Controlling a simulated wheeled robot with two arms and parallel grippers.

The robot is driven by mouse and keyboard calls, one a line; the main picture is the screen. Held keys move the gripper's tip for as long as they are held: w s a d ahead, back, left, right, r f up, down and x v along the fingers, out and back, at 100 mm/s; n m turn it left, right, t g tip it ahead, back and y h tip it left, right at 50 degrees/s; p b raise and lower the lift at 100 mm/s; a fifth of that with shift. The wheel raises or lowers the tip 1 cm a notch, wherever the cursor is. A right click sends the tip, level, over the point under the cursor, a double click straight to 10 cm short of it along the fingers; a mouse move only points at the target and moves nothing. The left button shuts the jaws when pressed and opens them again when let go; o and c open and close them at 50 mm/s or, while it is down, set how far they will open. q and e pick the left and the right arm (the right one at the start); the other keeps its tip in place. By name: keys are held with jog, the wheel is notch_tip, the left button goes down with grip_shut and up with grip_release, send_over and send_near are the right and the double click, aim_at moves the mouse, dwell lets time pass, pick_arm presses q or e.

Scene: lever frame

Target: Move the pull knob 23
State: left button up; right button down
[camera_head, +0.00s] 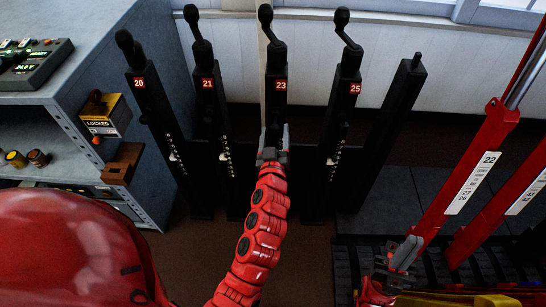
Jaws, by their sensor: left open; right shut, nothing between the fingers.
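The black post labelled 23 (280,98) stands in the middle of a row of lever posts. A black knob (265,13) tops its short bent handle. My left gripper (272,138) is open at the front of post 23, well below its red label. Its fingers are on either side of the dark lower part of the post. I cannot tell whether they touch it. The gripper and arm hide the post's lower front. My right gripper (405,255) is shut and empty at the lower right, away from the posts.
Posts labelled 20 (139,82), 21 (208,82) and 25 (355,88) stand on either side, with narrow gaps. An unlabelled post (395,125) is further right. Red levers (473,180) rise at right. A grey shelf unit (100,70) stands at left.

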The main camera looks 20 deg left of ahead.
pick_arm(q)
jog(key=b+v, duration=0.1)
jog(key=v, duration=1.5)
